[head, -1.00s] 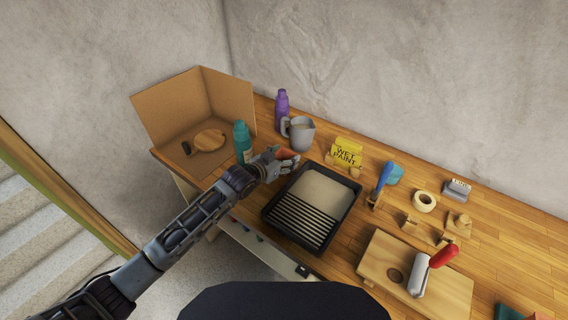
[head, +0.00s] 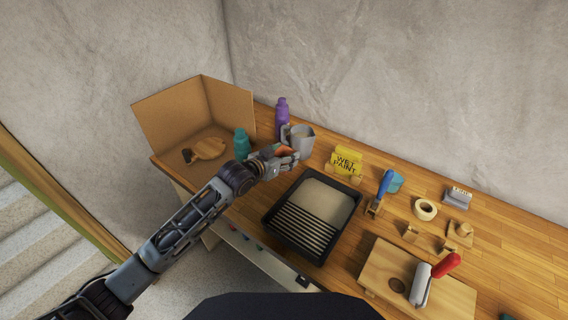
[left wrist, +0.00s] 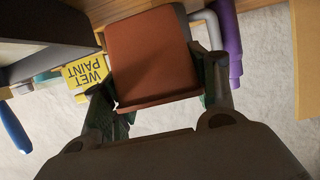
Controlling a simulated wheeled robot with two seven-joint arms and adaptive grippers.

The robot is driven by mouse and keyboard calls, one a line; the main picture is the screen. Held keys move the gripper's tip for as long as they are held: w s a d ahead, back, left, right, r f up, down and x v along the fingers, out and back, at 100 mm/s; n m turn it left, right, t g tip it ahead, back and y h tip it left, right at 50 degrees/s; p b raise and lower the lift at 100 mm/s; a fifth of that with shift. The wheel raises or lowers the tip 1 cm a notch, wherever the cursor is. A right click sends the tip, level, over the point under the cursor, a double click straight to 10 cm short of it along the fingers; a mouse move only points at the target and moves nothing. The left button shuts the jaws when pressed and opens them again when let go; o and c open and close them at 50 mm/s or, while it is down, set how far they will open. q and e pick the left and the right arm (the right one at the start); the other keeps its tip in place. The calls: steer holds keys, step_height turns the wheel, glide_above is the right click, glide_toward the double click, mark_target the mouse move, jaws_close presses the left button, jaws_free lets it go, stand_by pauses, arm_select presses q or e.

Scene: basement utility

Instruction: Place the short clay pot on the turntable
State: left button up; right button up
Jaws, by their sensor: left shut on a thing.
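My left gripper (head: 287,153) is shut on the short clay pot (head: 284,149), which is orange-brown and mostly hidden by the fingers in the head view. In the left wrist view the pot (left wrist: 150,55) fills the space between the two fingers (left wrist: 160,95). In the head view it shows in front of the grey jug, between the teal bottle and the black paint tray. The turntable (head: 209,147), a round wooden disc, lies inside the open cardboard booth (head: 230,107) at the left, apart from the gripper. My right gripper is not in view.
The teal bottle (head: 242,143) stands between the gripper and the booth. The purple bottle (head: 282,112) and grey jug (head: 302,139) stand behind the gripper. The paint tray (head: 270,219) and yellow wet-paint sign (head: 346,162) are to its right.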

arm_select(q)
steer(key=shift+r, duration=2.65)
